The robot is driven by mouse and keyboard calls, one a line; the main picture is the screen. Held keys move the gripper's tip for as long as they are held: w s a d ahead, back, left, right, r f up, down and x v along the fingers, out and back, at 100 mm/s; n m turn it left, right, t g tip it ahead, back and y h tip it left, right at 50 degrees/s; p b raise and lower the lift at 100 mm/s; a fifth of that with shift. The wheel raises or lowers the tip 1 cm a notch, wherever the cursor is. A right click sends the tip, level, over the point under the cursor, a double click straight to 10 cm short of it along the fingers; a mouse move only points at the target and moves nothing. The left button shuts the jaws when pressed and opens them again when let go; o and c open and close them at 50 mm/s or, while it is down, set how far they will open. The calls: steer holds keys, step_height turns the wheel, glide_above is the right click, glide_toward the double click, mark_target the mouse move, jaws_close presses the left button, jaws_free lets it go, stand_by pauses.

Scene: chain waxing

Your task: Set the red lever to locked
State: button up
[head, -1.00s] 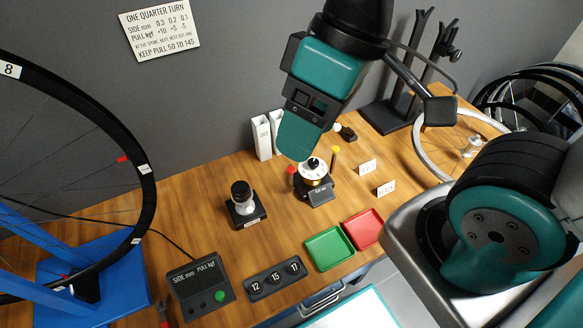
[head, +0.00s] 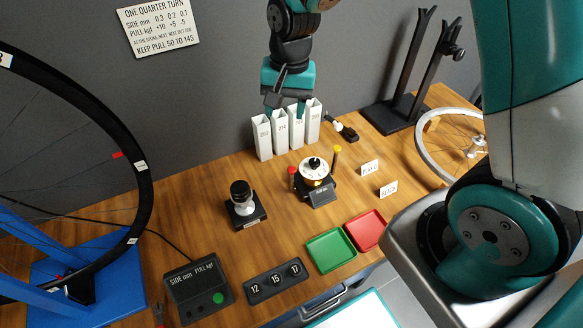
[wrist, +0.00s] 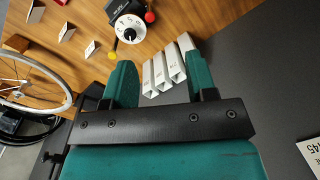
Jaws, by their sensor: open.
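The dial device (head: 314,172) stands mid-bench, with a white numbered dial and a black knob. A red-tipped lever (head: 291,172) stands on its left and a yellow-tipped one (head: 336,151) on its right. In the wrist view, the red tip (wrist: 149,17) lies right of the dial (wrist: 128,28) and the yellow tip (wrist: 112,54) below it. I cannot read a locked mark. My gripper (head: 286,110) is open and empty at the white boxes, behind the dial and apart from the lever. Its two teal fingers (wrist: 158,66) show in the wrist view.
Several white upright boxes (head: 264,138) stand against the wall, close to my fingers. A black-and-silver gauge (head: 242,205) stands left of the dial. Green (head: 330,250) and red (head: 366,231) trays lie in front. A black stand (head: 395,112) is at the back right.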

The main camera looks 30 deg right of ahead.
mark_target(292, 168)
steer(key=w+d+f+m, duration=0.1)
steer(key=f, duration=0.7)
steer(key=w+d+f+m, duration=0.1)
steer(key=f, duration=0.7)
steer(key=w+d+f+m+h, duration=0.1)
steer(key=f, duration=0.7)
steer(key=shift+w+d, duration=0.1)
jaws_close()
